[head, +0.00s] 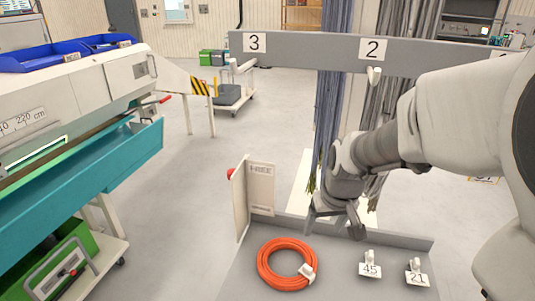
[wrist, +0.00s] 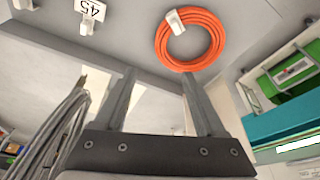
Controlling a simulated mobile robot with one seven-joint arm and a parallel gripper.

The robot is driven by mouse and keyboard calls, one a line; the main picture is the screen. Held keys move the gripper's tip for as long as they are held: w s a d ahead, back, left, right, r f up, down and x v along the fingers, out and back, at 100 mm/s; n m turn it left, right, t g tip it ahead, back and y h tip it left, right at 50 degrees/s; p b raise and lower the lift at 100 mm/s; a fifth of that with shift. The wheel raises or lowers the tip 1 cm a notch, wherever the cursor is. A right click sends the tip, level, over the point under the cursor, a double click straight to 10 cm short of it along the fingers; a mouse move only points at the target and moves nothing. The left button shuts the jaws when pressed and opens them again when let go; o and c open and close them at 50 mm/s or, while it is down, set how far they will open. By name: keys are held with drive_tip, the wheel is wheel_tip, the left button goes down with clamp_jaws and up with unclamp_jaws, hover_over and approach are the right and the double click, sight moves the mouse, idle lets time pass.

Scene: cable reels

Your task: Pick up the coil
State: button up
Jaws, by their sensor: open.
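An orange coil (head: 266,272) lies flat on a grey shelf (head: 335,270) in the head view, with a white clip on its right side. It also shows in the wrist view as an orange ring (wrist: 162,52), at the top middle and beyond the fingers. My gripper (head: 335,222) is up and to the right of the coil in the head view, near the back edge of the shelf. In the wrist view my gripper (wrist: 155,85) has its two fingers spread apart with nothing between them. The coil is apart from the fingers.
Tags marked 45 (head: 370,268) and 21 (head: 416,277) stand on the shelf to the right. An upright panel (head: 241,197) stands behind the coil. A grey rail (head: 300,46) with hanging cables (head: 333,100) is behind. A teal-fronted machine (head: 110,170) stands left.

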drive_tip(key=b, duration=0.2)
hover_over(311, 256)
drive_tip(key=s, duration=0.2)
wheel_tip(311, 256, down, 10)
drive_tip(key=shift+w+d+f, duration=0.1)
drive_tip(key=shift+w, duration=0.05)
drive_tip(key=shift+b+x, duration=0.75)
drive_tip(key=shift+x, duration=1.9)
clamp_jaws()
